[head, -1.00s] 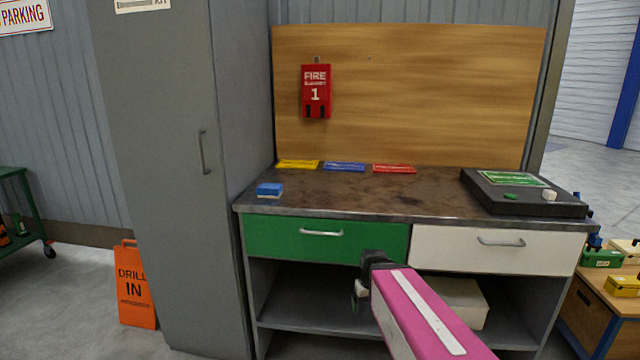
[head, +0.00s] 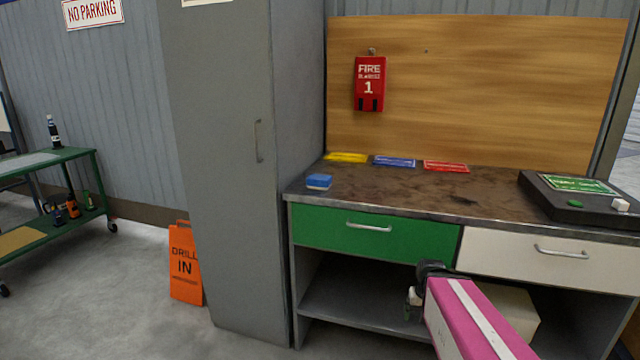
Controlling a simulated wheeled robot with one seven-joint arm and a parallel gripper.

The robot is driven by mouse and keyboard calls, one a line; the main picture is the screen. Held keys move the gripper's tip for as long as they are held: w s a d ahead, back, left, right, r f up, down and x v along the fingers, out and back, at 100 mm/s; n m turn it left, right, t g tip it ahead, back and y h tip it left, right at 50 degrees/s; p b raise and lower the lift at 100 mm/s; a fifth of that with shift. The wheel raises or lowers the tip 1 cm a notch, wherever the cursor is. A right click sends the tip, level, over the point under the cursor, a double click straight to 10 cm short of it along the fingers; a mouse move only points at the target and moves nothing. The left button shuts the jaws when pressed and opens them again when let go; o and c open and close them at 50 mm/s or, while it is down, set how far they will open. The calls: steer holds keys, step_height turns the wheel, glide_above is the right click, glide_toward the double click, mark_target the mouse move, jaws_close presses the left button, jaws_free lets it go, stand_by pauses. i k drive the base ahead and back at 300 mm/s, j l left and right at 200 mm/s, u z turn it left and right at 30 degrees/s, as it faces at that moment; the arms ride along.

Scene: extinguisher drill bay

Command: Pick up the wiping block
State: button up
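The wiping block looks to be the small blue block (head: 319,181) with a pale underside, lying at the left front end of the workbench top (head: 400,187). My gripper (head: 413,301) is low in front of the bench, below the green drawer (head: 375,233) and to the right of the block. It is well apart from the block. My pink arm link hides part of the bench's lower right. The gripper's fingers are small and partly hidden, so I cannot tell whether they are open.
A tall grey cabinet (head: 235,170) stands against the bench's left end. Yellow (head: 346,157), blue (head: 394,162) and red (head: 446,166) flat labels lie along the bench's back. A black case (head: 570,207) is at the right. An orange drill sign (head: 185,265) stands on the floor.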

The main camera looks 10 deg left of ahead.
mark_target(313, 181)
steer(key=j+z, duration=0.15)
steer(key=j, duration=1.2)
steer(key=k, duration=0.7)
steer(key=j+z, duration=0.05)
